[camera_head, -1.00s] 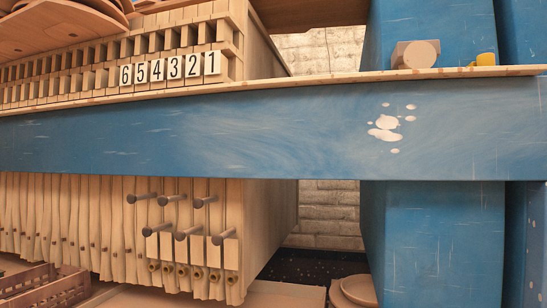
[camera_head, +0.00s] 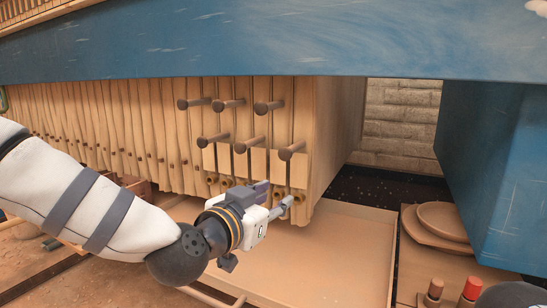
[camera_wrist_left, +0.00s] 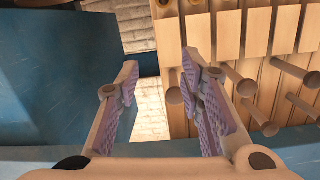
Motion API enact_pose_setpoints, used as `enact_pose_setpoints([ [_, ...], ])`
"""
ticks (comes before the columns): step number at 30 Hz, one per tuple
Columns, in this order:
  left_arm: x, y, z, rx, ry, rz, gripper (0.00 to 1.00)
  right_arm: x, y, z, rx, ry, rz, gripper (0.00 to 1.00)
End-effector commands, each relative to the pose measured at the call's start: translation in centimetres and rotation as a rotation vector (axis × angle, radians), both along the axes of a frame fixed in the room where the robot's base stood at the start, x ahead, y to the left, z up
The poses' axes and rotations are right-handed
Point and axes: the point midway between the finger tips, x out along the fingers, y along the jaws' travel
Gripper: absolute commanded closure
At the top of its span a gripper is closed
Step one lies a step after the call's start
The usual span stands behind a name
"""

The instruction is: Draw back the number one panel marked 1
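The number one panel (camera_head: 303,112) is the rightmost wooden plate of the stack under the blue beam. A round peg handle (camera_head: 292,150) sticks out low at this right end. The number tags are out of view now. My left gripper (camera_head: 276,198) is open and empty, below the pegs and in front of the stack's lower right end. In the left wrist view its fingers (camera_wrist_left: 165,95) are spread wide. One peg (camera_wrist_left: 173,96) appears in the gap near the right finger; I cannot tell its depth. My right gripper does not show.
The blue beam (camera_head: 215,45) crosses above. More pegs (camera_head: 215,140) crowd just left. A blue column (camera_head: 480,150) stands at right, with a gap before a brick wall (camera_head: 400,125). Below are a shallow tray (camera_head: 345,245), wooden dishes (camera_head: 440,222) and a red-topped peg (camera_head: 472,288).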

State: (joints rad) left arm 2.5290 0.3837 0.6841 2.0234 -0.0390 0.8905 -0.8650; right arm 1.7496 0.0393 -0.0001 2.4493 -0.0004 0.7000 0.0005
Motion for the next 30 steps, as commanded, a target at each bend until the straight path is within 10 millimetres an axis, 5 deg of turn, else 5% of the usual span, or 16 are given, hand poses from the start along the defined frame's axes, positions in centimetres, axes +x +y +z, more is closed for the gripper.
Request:
enact_pose_setpoints([
  [3, 0.9, 0.0, 5.2, -0.001, -0.117, 0.01, 0.65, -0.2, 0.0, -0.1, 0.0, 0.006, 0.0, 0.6],
  [5, 1.2, 0.0, 6.1, -0.001, -0.138, 0.014, 0.65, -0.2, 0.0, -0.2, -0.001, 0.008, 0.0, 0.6],
  [18, 10.1, -3.7, 5.7, 0.0, -0.135, 0.014, 0.65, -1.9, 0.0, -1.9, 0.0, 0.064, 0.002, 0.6],
  [30, 12.1, -4.6, 6.2, 0.001, -0.139, 0.011, 0.65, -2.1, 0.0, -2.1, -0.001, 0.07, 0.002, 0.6],
])
